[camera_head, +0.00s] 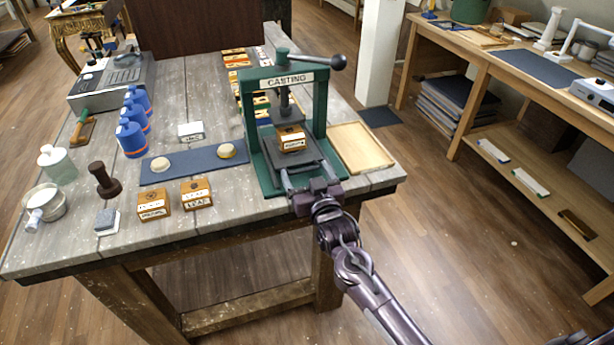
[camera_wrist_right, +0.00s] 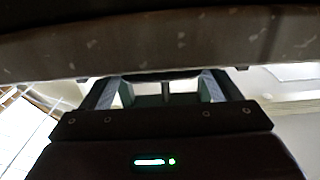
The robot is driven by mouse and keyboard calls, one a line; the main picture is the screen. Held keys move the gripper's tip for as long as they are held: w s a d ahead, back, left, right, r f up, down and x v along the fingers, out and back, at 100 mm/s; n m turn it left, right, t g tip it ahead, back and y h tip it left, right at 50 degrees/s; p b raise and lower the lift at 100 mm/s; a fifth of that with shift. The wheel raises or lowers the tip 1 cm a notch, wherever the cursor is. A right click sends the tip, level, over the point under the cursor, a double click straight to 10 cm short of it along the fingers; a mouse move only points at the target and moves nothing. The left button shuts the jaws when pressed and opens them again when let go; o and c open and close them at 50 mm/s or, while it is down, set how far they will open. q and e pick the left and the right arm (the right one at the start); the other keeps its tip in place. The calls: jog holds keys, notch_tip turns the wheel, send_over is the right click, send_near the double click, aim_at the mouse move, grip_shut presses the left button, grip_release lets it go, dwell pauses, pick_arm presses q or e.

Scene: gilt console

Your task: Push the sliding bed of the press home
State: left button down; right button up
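The press (camera_head: 328,108) is a green frame with a "CASTING" plate and a black ball lever, at the table's front right. Its dark grey sliding bed (camera_head: 303,166) lies low between the uprights and carries a small wooden block (camera_head: 291,139) with a white label. The block sits below the press screw. My right gripper (camera_head: 302,180) is at the bed's front edge, its two fingers spread apart and pointing at the press. I cannot tell whether they touch the bed. The wrist view shows the fingers (camera_wrist_right: 160,88) apart with nothing clearly between them. My left gripper is out of view.
The worktable (camera_head: 225,225) also holds a blue mat (camera_head: 194,165) with two round pieces, labelled wooden blocks (camera_head: 196,193), blue bottles (camera_head: 131,138) and a dark stamp (camera_head: 104,181). A pale wooden tray (camera_head: 360,147) lies right of the press. Open floor separates the right bench (camera_head: 520,85).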

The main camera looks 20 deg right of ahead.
jog(key=shift+o, duration=0.5)
jog(key=shift+d, duration=0.1)
jog(key=shift+s, duration=0.3)
jog(key=s+b, duration=0.1)
jog(key=s, duration=0.6)
jog(key=shift+s+d, duration=0.1)
